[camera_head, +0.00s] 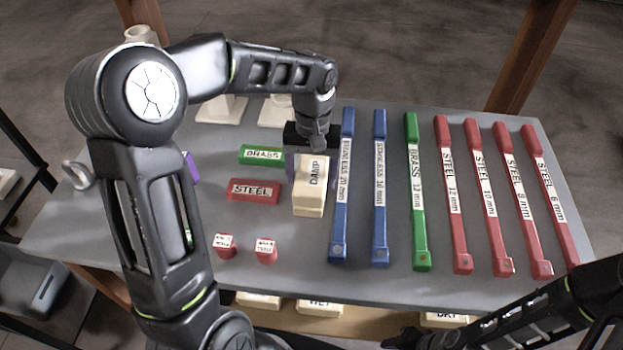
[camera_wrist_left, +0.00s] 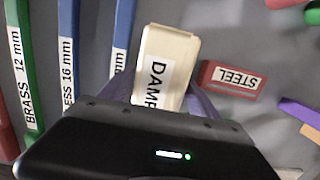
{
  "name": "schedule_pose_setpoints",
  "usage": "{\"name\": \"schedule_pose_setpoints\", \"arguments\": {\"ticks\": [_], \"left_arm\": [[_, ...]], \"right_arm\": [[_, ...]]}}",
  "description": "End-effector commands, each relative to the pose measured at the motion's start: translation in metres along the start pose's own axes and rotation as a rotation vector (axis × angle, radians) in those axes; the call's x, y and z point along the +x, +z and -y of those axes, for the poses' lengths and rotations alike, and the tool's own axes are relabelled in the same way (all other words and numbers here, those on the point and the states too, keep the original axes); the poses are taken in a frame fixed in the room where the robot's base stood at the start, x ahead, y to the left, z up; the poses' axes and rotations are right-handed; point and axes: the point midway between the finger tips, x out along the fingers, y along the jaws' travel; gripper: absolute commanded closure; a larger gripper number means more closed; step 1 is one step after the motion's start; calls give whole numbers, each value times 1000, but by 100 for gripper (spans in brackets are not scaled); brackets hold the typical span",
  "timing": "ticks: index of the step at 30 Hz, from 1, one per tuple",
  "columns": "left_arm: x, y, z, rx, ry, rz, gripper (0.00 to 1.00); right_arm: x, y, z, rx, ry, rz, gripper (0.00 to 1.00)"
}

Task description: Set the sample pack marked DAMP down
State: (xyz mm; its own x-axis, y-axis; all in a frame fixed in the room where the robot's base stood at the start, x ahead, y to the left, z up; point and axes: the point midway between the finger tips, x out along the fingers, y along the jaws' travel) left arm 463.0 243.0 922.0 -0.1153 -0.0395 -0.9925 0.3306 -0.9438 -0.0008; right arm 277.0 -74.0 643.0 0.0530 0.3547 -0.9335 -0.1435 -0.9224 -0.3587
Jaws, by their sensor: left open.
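The cream sample pack marked DAMP (camera_head: 308,202) rests on the grey table, between the red STEEL block and the blue bar marked 20 mm. It also shows in the left wrist view (camera_wrist_left: 170,58), label facing up. My left gripper (camera_head: 305,162) is over the far end of the pack, with its purple fingers (camera_wrist_left: 158,100) apart on either side of it. The jaws are open; whether a finger touches the pack cannot be told. My right arm shows at the lower right of the head view, but its fingertips are not clear.
A green BRASS block (camera_head: 262,155) and a red STEEL block (camera_head: 254,190) lie left of the pack. Blue, green and red labelled bars (camera_head: 413,190) lie in a row to the right. Small red blocks (camera_head: 265,250) stand near the front edge. More packs (camera_head: 320,307) sit below that edge.

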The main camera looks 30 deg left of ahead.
Motion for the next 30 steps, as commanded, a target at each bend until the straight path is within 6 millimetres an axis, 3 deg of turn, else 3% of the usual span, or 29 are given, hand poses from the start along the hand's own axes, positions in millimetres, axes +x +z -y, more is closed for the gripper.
{"name": "schedule_pose_setpoints", "arguments": {"ticks": [11, 15, 30], "left_arm": [[-75, 0, -1, 1, 1, -5, 29], [-99, 0, -1, 2, 1, -2, 29], [-106, 0, 0, 1, 0, 0, 29]], "right_arm": [[4, -1, -1, -1, -1, -1, 64], [-4, 0, 2, 0, 0, 0, 64], [-5, 0, 1, 1, 2, 1, 64]]}}
